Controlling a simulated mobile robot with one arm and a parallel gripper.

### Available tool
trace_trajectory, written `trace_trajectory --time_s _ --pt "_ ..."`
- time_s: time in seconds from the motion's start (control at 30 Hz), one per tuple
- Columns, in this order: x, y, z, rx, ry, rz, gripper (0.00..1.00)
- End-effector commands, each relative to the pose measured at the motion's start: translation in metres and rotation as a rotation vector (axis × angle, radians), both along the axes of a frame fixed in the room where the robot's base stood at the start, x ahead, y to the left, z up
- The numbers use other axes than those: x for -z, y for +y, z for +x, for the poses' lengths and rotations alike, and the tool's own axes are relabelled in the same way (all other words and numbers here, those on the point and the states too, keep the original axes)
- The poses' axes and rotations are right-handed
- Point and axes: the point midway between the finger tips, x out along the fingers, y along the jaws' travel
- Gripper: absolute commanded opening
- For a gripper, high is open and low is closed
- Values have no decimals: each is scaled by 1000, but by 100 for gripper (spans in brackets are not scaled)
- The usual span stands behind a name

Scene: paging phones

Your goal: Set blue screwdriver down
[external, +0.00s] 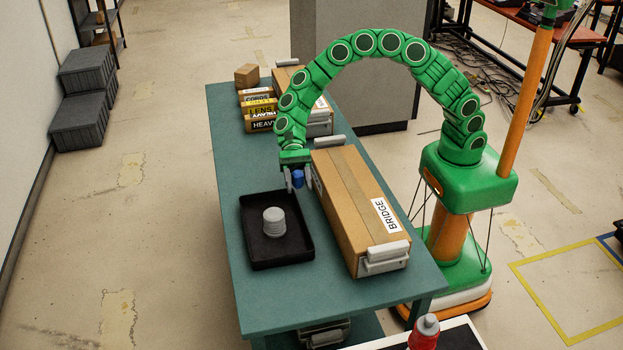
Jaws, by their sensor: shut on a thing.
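My gripper (296,180) hangs at the end of the green arm, over the back right corner of the black tray. It is shut on the blue screwdriver (297,178), of which a small blue part shows between the fingers. The rest of the screwdriver is hidden or too small to tell. The black tray (262,257) lies on the teal table (235,165). I cannot tell whether the screwdriver touches the tray.
A grey ribbed cylinder (274,222) stands in the tray. A long cardboard box marked BRIDGE (350,200) lies close to the right of my gripper. Yellow labelled boxes (259,112) and a small brown box (247,75) stand at the table's back. The table's front left is clear.

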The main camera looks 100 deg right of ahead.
Motion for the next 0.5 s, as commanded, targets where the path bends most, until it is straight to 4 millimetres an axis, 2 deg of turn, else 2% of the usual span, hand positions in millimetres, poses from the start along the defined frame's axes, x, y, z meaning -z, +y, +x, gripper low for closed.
trace_trajectory --time_s 0.03,0.2,0.4,0.5 --pt "-2 22 -5 -12 0 0 20" --pt "-6 86 -26 -39 2 -1 20" --pt "-11 151 -57 -70 2 1 20" --pt "-11 177 -73 -84 4 2 20"
